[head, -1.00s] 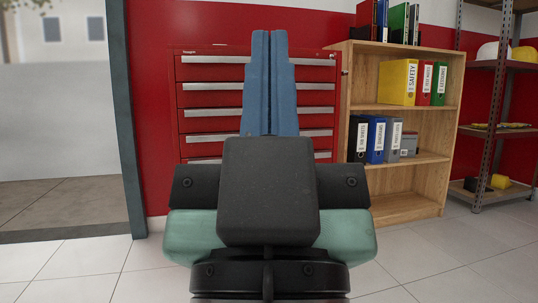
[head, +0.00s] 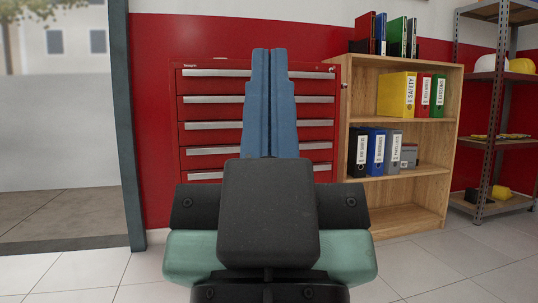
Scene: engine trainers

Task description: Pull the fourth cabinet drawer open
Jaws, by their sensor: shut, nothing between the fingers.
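The red cabinet (head: 186,112) stands against the red wall, with several drawers stacked one above another, each with a long silver handle. All visible drawers look shut. The fourth drawer from the top (head: 200,161) shows left and right of my gripper; its handle (head: 211,150) is hidden in the middle. My gripper (head: 269,52) has blue fingers pressed together, with nothing between them. It points forward at the cabinet and covers its middle in the picture. It appears apart from the drawer fronts, though the exact distance cannot be told. The lowest part of the cabinet is hidden.
A wooden bookshelf (head: 452,130) with binders stands close against the cabinet's right side. A metal rack (head: 487,145) with helmets is at far right. A dark door or window frame (head: 122,120) is left. Pale floor tiles (head: 75,272) are clear at front left.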

